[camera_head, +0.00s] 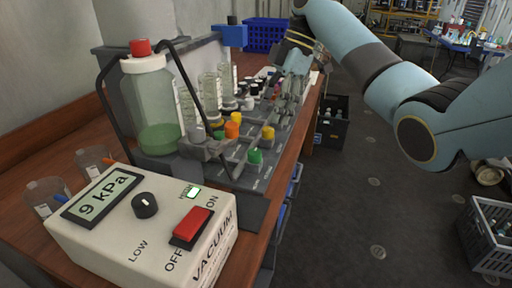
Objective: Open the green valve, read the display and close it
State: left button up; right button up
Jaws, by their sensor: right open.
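The green valve (254,157) is a small green-capped knob at the near end of a grey manifold (252,178) on the wooden bench. Whether it is open or closed cannot be told. The display (101,197) on the white vacuum pump box (150,232) reads "9 kPa". My right gripper (287,90) is open over the far end of the manifold, beyond the green valve and apart from it. Its fingertips are small and hard to make out among the bench items. My left gripper is not in view.
A red-capped bottle (150,105) with green liquid stands left of the manifold. Orange and yellow valves (268,132) sit behind the green one. The box has a black knob (145,205) and red switch (191,224). Crates (332,125) stand on the floor, right.

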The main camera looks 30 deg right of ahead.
aim_at(255, 151)
jog(key=x, duration=1)
jog(key=shift+a+f, duration=0.1)
jog(key=shift+f, duration=0.2)
jog(key=shift+c, duration=0.4)
grip_shut()
jog(key=shift+r+m+p, duration=0.2)
jog(key=shift+m+p, duration=0.2)
jog(key=shift+p, duration=0.25)
jog(key=m+t+p, duration=0.1)
jog(key=m+p, duration=0.2)
jog(key=p, duration=0.1)
jog(key=m+t+h+p, duration=0.1)
jog(key=m+p, duration=0.3)
jog(key=p, duration=0.1)
jog(key=m+t+h+p, duration=0.1)
jog(key=m+p, duration=0.3)
jog(key=shift+s+a+r+t, duration=0.1)
jog(key=shift+s+a+t, duration=0.1)
jog(key=shift+t, duration=0.2)
jog(key=m+h+p, duration=0.1)
jog(key=m+p, duration=0.1)
jog(key=m, duration=0.1)
jog(key=shift+h+p, duration=0.3)
jog(key=shift+p, duration=0.1)
jog(key=shift+m+t+h+p, duration=0.3)
jog(key=shift+m+h+p, duration=0.35)
jog(key=shift+m, duration=0.95)
